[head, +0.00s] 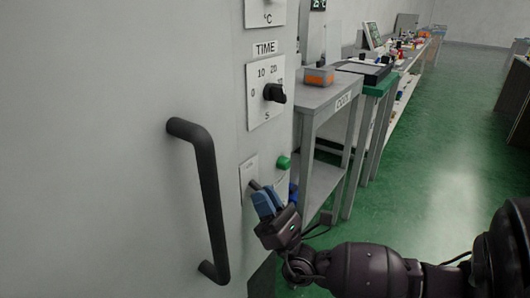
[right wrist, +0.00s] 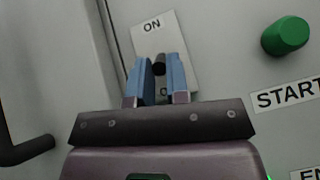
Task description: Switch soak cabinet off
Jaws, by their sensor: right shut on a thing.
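The soak cabinet (head: 90,120) is a large light-grey box filling the left of the head view. Low on its panel is a white switch plate (head: 248,168) with a short dark lever (head: 254,185). In the right wrist view the plate (right wrist: 176,38) reads ON at its top, and the lever's dark round end (right wrist: 159,62) shows between the blue fingers. Lettering lower on the plate is mostly hidden by the fingers. My right gripper (head: 262,195) is at the plate, shut on the lever; it also fills the lower middle of the right wrist view (right wrist: 160,75). My left gripper is not in view.
A green START button (head: 283,162) sits right of the plate. Above are a TIME dial (head: 274,93) and its scale. A black door handle (head: 207,195) stands out left of the gripper. A grey table (head: 325,95) is close at right; green floor is open beyond.

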